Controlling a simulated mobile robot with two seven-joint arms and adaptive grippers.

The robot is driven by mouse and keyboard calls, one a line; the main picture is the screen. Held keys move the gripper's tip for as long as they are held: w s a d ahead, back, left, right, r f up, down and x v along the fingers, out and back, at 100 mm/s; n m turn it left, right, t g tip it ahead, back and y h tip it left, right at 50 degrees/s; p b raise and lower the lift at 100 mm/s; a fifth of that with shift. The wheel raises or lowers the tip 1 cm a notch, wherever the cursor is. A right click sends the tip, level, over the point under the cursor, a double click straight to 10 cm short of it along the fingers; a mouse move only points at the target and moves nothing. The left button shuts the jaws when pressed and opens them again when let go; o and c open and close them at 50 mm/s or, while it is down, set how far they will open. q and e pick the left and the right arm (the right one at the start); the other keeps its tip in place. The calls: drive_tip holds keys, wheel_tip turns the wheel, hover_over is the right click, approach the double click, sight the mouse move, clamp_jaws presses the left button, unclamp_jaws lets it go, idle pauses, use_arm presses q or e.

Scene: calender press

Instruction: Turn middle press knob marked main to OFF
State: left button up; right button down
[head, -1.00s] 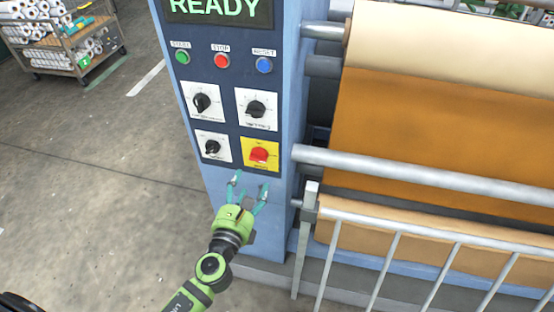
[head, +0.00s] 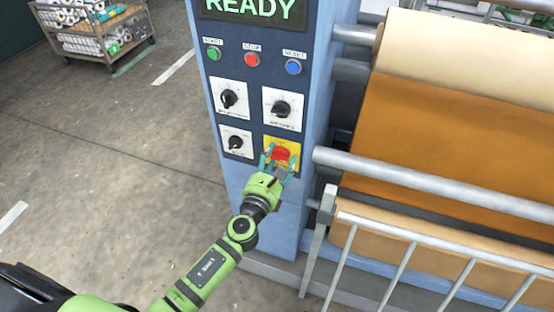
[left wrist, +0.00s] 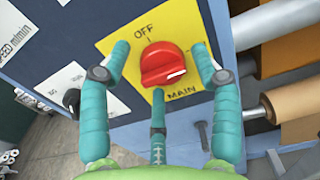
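The red knob (head: 281,153) sits on a yellow plate (head: 294,146) at the lower right of the press's control panel. In the left wrist view the red knob (left wrist: 163,66) has OFF printed above it and MAIN below it. A white mark on the knob lies at its lower right, away from OFF. My left gripper (head: 280,155) is at the knob. In the left wrist view its teal fingers (left wrist: 161,54) are open, one on each side of the knob, with visible gaps. A third finger shows below the knob. My right gripper is in neither view.
Black knobs on white plates (head: 283,107) sit above and left of the yellow plate. Green, red and blue buttons (head: 252,59) are higher up, under a READY display (head: 250,8). Rollers and a railing (head: 420,238) stand right of the panel.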

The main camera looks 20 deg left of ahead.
use_arm(q)
drive_tip(key=c, duration=0.6)
drive_tip(key=shift+c, duration=0.2)
drive_tip(key=shift+r, duration=0.1)
drive_tip(key=shift+n, duration=0.4)
drive_tip(key=n+b, duration=0.1)
drive_tip(key=n, duration=0.1)
drive_tip(key=shift+w+n, duration=0.1)
drive_tip(key=shift+n, duration=0.3)
drive_tip(key=n+b, duration=0.1)
drive_tip(key=n, duration=0.3)
drive_tip(key=shift+a+r+n, duration=0.1)
drive_tip(key=shift+a+n, duration=0.05)
drive_tip(key=shift+n, duration=0.15)
drive_tip(key=n+b, duration=0.1)
drive_tip(key=n, duration=0.3)
drive_tip(key=shift+a+n, duration=0.1)
drive_tip(key=shift+n, duration=0.2)
drive_tip(key=n, duration=0.5)
drive_tip(key=shift+b, duration=0.3)
drive_tip(key=shift+c, duration=0.2)
